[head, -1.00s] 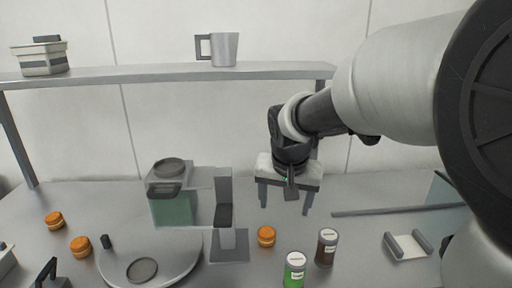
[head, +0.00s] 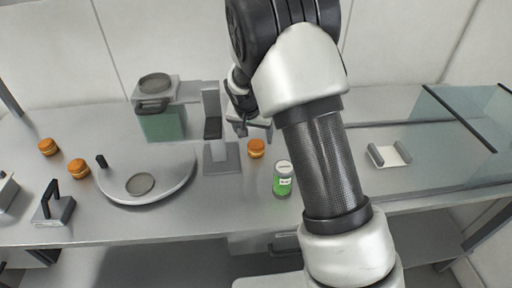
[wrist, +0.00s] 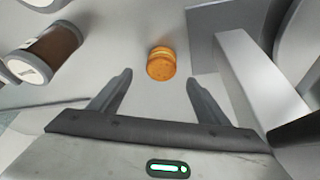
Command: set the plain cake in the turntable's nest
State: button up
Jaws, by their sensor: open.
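An orange-brown cake (head: 256,148) stands on the counter right of the dispenser's foot. It also shows in the wrist view (wrist: 161,63), ahead of and between my fingers but apart from them. My gripper (head: 252,127) is open and empty, above and behind this cake; its two fingers (wrist: 157,92) spread wide in the wrist view. Two similar cakes stand at the left, one far (head: 47,146) and one nearer (head: 78,169). No marking tells me which is plain. The turntable (head: 170,185) has a round grey nest (head: 140,184), which looks empty, and a small dark upright peg (head: 101,161).
The dispenser (head: 220,130) with its green container (head: 162,124) stands close left of the cake. A green jar (head: 283,180) stands right of it; a brown jar (wrist: 45,58) shows in the wrist view. A small cradle (head: 389,154) and glass panels (head: 465,120) are at right.

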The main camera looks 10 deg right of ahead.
aim_at(255, 145)
jog(key=x, duration=0.3)
jog(key=p+x, duration=0.1)
jog(key=x, duration=0.3)
jog(key=shift+a+f, duration=0.2)
jog(key=shift+c, duration=0.3)
jog(key=c, duration=0.8)
